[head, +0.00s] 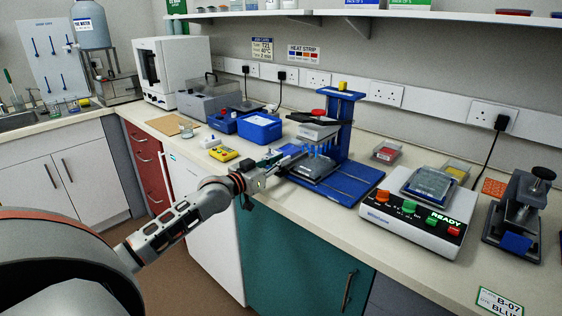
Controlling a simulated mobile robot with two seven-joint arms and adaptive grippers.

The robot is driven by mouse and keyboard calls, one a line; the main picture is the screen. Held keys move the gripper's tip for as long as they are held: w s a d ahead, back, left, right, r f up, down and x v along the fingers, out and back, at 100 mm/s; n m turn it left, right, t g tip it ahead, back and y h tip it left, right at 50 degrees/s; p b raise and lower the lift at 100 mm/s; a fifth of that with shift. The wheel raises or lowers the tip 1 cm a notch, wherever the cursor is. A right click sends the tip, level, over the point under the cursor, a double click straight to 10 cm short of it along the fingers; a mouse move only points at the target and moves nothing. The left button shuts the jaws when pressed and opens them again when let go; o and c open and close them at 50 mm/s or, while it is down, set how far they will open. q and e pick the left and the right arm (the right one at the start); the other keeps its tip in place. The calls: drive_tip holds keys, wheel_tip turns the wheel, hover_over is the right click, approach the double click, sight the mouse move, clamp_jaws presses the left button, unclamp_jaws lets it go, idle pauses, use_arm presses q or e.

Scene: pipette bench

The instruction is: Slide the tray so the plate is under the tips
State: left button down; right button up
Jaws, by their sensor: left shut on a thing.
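The blue pipetting stand (345,112) stands on the bench, with a head that carries a row of blue tips (322,151). Below the tips, a clear grey plate (316,170) sits on the stand's blue base (350,188). The tray under the plate is mostly hidden. My left gripper (279,167) is at the left side of the plate, shut on what looks like the near-left end of the tray. I cannot tell how exactly the wells line up with the tips. My right gripper is not in view.
A white device with coloured buttons (417,222) stands right of the stand, with another clear plate (428,184) on it. Blue boxes (259,128) and a yellow device (223,153) lie to the left. A grey clamp (518,215) stands at the far right.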

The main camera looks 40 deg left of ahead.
use_arm(q)
drive_tip(key=shift+a, duration=0.25)
drive_tip(key=c, duration=2)
unclamp_jaws()
drive_tip(key=shift+a, duration=0.1)
drive_tip(key=shift+o, duration=0.2)
drive_tip(key=shift+s, duration=0.3)
drive_tip(key=s, duration=1.1)
drive_tip(key=shift+s+a, duration=0.2)
drive_tip(key=shift+a, duration=0.2)
